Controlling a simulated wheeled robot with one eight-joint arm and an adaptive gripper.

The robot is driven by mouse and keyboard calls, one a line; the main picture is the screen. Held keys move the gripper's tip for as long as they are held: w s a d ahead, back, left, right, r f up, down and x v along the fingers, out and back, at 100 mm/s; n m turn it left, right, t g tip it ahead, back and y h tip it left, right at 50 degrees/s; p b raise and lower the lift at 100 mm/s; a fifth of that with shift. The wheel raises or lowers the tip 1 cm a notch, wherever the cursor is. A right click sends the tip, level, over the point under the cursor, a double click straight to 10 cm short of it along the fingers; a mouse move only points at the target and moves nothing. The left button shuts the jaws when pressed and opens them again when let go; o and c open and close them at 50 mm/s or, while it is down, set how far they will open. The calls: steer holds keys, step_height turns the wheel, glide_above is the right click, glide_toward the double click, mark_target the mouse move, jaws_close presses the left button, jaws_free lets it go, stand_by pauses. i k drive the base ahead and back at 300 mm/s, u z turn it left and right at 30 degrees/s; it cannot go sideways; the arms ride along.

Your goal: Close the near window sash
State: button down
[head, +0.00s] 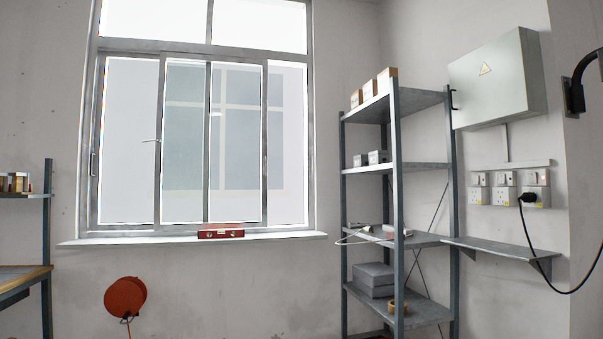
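The window (312,130) fills the upper left of the head view, with fixed panes above and sliding sashes below. One sash shows upright bars near the middle (160,150) and right (265,150) of the opening. Another upright bar (208,140) stands between them, so the two sashes overlap. A bright strip lies between the right bar and the right side of the frame; whether glass covers it I cannot tell. A thin handle (151,140) sticks out at the middle-left bar, and a long handle (93,165) is on the left side. My gripper is not in view.
A red spirit level (221,234) lies on the white sill (180,240). A red round object (125,297) is below the window. A metal shelf rack (398,200) stands at right, beside a grey wall cabinet (495,80), sockets and a black cable. Another shelf (48,220) stands at far left.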

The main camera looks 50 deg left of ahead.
mark_target(164, 55)
steer(key=u, duration=2.8)
steer(key=i, duration=1.1)
steer(key=u, duration=0.85)
steer(key=i, duration=2.8)
steer(key=z, duration=0.55)
steer(key=i, duration=1.2)
steer(key=z, duration=0.5)
